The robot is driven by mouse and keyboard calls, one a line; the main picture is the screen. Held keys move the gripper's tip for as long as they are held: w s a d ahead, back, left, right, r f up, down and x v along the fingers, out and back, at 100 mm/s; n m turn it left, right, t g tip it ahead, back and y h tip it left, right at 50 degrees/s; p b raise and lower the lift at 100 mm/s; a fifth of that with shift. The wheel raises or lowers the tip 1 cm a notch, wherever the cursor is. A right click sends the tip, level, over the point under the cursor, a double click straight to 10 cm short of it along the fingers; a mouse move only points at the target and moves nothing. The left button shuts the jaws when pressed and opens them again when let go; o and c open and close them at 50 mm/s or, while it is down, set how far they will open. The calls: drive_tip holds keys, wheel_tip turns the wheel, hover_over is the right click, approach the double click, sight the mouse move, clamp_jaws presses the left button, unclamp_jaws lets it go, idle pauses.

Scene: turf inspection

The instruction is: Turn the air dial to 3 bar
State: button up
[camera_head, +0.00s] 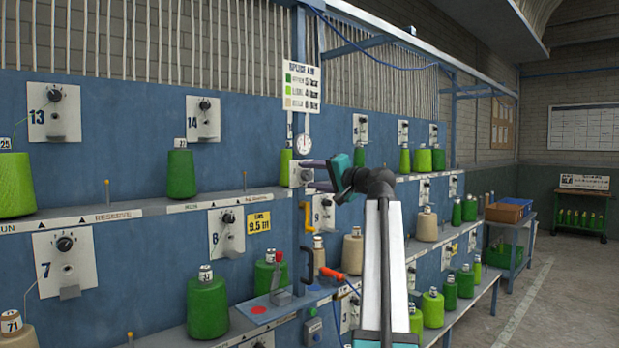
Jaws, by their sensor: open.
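The air dial (306,175) is a small grey knob on a pale box on the blue post, below a round white pressure gauge (303,143). The gauge's needle is too small to read surely. My gripper (308,175) reaches in from the right with its two dark fingers apart, one above and one below the knob in the picture. I cannot tell whether the fingers touch it. A sign (301,87) above the gauge, headed splice air, lists bar values beside colour patches; its small print is blurred.
Blue panels carry numbered plates with knobs, such as plate 14 (203,118). Shelves hold green and beige yarn cones (207,305). A black handle (307,266) and an orange-red tool (332,273) sit below the dial. The floor at right (550,300) is clear.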

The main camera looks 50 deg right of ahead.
drive_tip(key=s+a+b, duration=0.1)
drive_tip(key=s, duration=1.2)
drive_tip(key=shift+s, duration=0.2)
drive_tip(key=shift+s, duration=0.1)
